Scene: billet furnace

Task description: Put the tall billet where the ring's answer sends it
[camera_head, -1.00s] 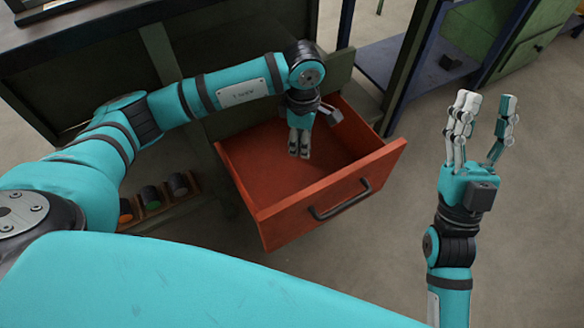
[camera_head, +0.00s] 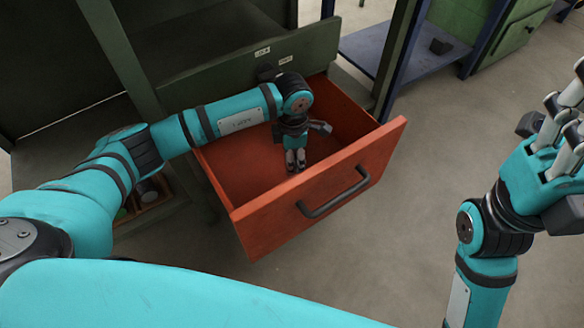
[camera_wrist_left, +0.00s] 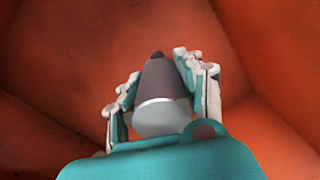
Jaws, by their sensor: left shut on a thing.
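My left gripper (camera_head: 295,165) points down inside the open red drawer (camera_head: 270,225). In the left wrist view, my left gripper (camera_wrist_left: 160,78) is shut on a grey tapered piece (camera_wrist_left: 162,80) with a dark tip and a pale band, apparently the tall billet. The drawer's red walls surround it there. In the head view the held piece is hidden by the gripper, and I cannot tell whether it touches the drawer floor. My right gripper (camera_head: 566,130) is open and empty at the right edge, partly cut off.
A low wooden rack (camera_head: 143,210) with small round pieces is partly hidden behind my left arm. Two small labels show on the green panel (camera_head: 240,65) behind the drawer. The floor right of the drawer is clear.

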